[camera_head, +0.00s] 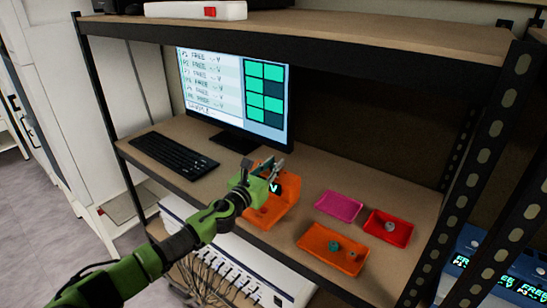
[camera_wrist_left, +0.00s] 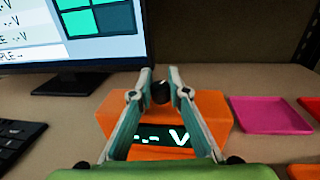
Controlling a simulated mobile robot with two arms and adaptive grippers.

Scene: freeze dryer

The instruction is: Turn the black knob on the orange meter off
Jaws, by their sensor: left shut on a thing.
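The orange meter (camera_head: 283,205) sits on the shelf in front of the monitor; in the left wrist view the orange meter (camera_wrist_left: 213,107) has a lit display reading "-.- V". The black knob (camera_wrist_left: 160,92) shows on top of the meter in the left wrist view, between the fingertips. My left gripper (camera_wrist_left: 160,88) is shut on the knob, one finger at each side of it. In the head view my left gripper (camera_head: 272,171) is over the meter and hides the knob. My right gripper is not in view.
A monitor (camera_head: 285,105) and a black keyboard (camera_head: 173,154) stand to the left and behind. A pink tray (camera_head: 338,206), a red tray (camera_head: 388,228) and an orange tray (camera_head: 333,249) with small items lie to the right. An upper shelf (camera_head: 330,33) hangs above.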

